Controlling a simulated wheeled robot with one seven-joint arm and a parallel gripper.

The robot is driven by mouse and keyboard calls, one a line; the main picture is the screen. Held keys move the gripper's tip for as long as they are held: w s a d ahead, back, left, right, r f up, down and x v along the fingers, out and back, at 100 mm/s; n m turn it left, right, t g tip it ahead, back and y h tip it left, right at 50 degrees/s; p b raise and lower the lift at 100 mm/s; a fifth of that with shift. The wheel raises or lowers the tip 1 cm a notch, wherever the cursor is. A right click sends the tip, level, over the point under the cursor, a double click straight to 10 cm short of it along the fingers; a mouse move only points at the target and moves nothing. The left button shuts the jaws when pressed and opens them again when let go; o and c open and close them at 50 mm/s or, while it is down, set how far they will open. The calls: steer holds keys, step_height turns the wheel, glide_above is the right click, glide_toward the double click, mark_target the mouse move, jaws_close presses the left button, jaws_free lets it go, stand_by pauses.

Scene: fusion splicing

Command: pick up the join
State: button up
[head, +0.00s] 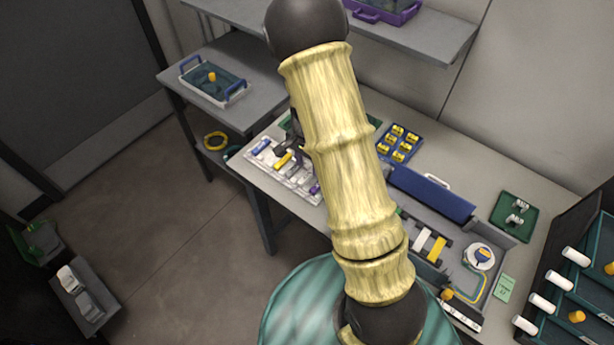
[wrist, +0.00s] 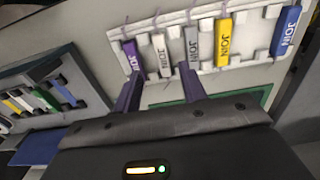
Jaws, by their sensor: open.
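Several blocks marked JOIN sit in a row in a white rack (wrist: 255,48). In the wrist view they run from a purple join (wrist: 133,57) through a white join (wrist: 161,56), a grey join (wrist: 192,46) and a yellow join (wrist: 223,42) to a blue join (wrist: 286,32) at the right. My gripper (wrist: 158,72) is open and empty, its fingertips pointing at the rack, with the white join between them in the picture. The gap to it is hard to judge. In the head view the rack (head: 272,168) is at the table's left end, and my arm hides part of it.
A blue tray of yellow pieces (head: 385,150) stands behind my arm. A machine with a blue lid (head: 432,193) and a green tray (head: 501,225) are to the right. A side shelf holds a tray with blue handles (head: 226,98). A dark rack (head: 590,250) stands far right.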

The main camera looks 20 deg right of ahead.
mark_target(306, 176)
steer(key=shift+f, duration=0.1)
steer(key=f, duration=0.5)
steer(key=shift+w+p, duration=0.2)
steer(key=shift+p, duration=0.15)
steer(key=shift+c, duration=0.2)
steer(key=shift+w, duration=0.1)
jaws_close()
steer(key=shift+a, duration=0.15)
